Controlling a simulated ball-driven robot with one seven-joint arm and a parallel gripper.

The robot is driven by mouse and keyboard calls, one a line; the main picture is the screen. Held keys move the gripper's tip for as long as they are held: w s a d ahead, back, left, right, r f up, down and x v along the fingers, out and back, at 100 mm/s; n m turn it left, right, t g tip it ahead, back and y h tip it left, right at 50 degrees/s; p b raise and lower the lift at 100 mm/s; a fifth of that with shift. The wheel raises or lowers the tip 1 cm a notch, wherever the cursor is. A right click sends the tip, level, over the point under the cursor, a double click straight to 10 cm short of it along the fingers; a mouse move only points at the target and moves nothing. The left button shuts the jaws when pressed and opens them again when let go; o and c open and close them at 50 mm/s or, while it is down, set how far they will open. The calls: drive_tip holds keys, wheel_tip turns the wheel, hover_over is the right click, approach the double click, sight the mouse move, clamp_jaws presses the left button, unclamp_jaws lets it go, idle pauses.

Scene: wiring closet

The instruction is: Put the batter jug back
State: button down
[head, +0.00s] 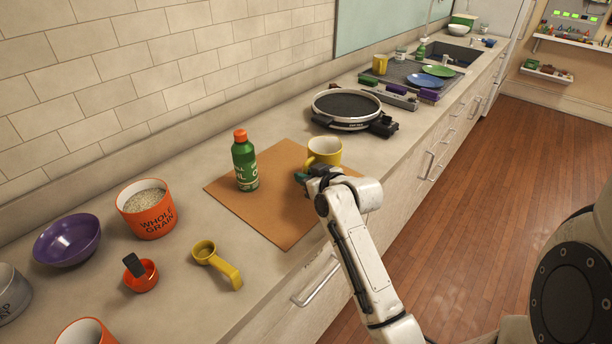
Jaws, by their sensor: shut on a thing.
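The yellow jug (328,157), which I take to be the batter jug, is upright at the right side of a brown board (270,217) on the counter. My gripper (309,174) is at the near side of the jug and is shut on it. The fingers and the lower part of the jug are partly hidden by the wrist, so I cannot tell whether its base touches the board. A green bottle (244,164) with an orange cap stands on the board to the left.
A round black griddle (346,108) is behind the jug. An orange whole grain canister (148,212), a purple bowl (67,240), a small orange cup (142,279) and a yellow scoop (218,263) stand left. A drying mat with plates (426,81) lies farther back.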

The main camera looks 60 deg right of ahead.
drive_tip(key=c, duration=1.1)
unclamp_jaws()
drive_tip(key=shift+o, duration=0.2)
drive_tip(key=b+v, duration=0.1)
drive_tip(key=v, duration=1.1)
drive_tip(key=shift+b, duration=0.3)
drive_tip(key=shift+r, duration=0.1)
